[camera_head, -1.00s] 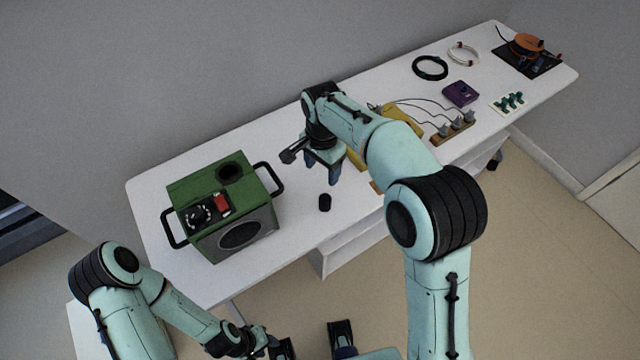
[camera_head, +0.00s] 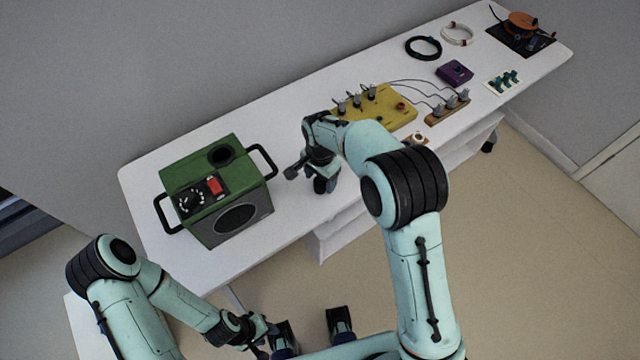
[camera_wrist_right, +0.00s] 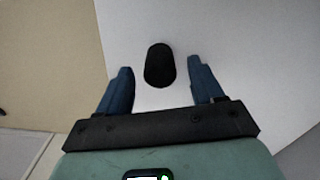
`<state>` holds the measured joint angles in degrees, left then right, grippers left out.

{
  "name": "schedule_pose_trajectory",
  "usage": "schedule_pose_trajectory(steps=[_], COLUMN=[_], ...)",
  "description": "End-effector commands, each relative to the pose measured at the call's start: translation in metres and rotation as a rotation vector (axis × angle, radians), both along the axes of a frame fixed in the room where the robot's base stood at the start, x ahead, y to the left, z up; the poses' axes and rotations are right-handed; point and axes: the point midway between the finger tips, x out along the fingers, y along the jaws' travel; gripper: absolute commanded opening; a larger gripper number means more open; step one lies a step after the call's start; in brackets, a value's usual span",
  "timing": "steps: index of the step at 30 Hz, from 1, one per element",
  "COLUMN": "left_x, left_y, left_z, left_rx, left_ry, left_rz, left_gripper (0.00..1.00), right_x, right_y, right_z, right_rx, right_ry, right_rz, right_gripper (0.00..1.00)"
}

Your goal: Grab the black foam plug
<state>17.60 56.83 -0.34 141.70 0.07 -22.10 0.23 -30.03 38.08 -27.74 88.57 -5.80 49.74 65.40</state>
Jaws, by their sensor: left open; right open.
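The black foam plug (camera_wrist_right: 160,65) stands out against the white table top in the right wrist view. It lies between the two blue fingertips of my right gripper (camera_wrist_right: 160,72), with a gap on both sides. The fingers are open and do not touch it. In the head view the plug (camera_head: 320,186) is partly covered by my right gripper (camera_head: 325,180), which is over the table right of the green speaker box (camera_head: 232,182). My left gripper (camera_head: 268,338) is open, low at the bottom of the view, off the table and away from the plug.
The white table (camera_head: 296,218) has its front edge close to the plug. A yellow board (camera_head: 385,115) with grey connectors is right of my right gripper. Further right are a wooden connector strip (camera_head: 447,110), a purple box (camera_head: 455,72) and a black cable ring (camera_head: 423,48).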

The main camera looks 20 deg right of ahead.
Motion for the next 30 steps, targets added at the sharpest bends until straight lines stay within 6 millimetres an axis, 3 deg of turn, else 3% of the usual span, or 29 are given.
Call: schedule_pose_trajectory(steps=[8, 10, 14, 24, 30], left_x=[0.000, 0.000, 0.000, 0.000, 0.001], left_y=[0.000, 0.000, 0.000, 0.000, 0.000], left_z=[0.000, 0.000, 0.000, 0.000, 0.003], left_rx=[0.000, 0.000, 0.000, 0.000, 0.000], left_ry=[0.000, 0.000, 0.000, 0.000, -0.001], left_rz=[0.000, 0.000, 0.000, 0.000, -0.001], left_gripper=[0.43, 0.43, 0.43, 0.43, 0.43], right_x=[0.000, 0.000, 0.000, 0.000, 0.001], right_y=[0.000, 0.000, 0.000, 0.000, 0.001], right_z=[-0.005, -0.005, -0.005, -0.002, 0.028], right_rx=[0.001, 0.001, 0.001, 0.001, 0.003], right_ry=[-0.001, -0.001, -0.001, -0.002, -0.006], right_rz=[0.000, 0.000, 0.000, 0.000, 0.001], right_gripper=[0.67, 0.51, 0.08, 0.08, 0.08])
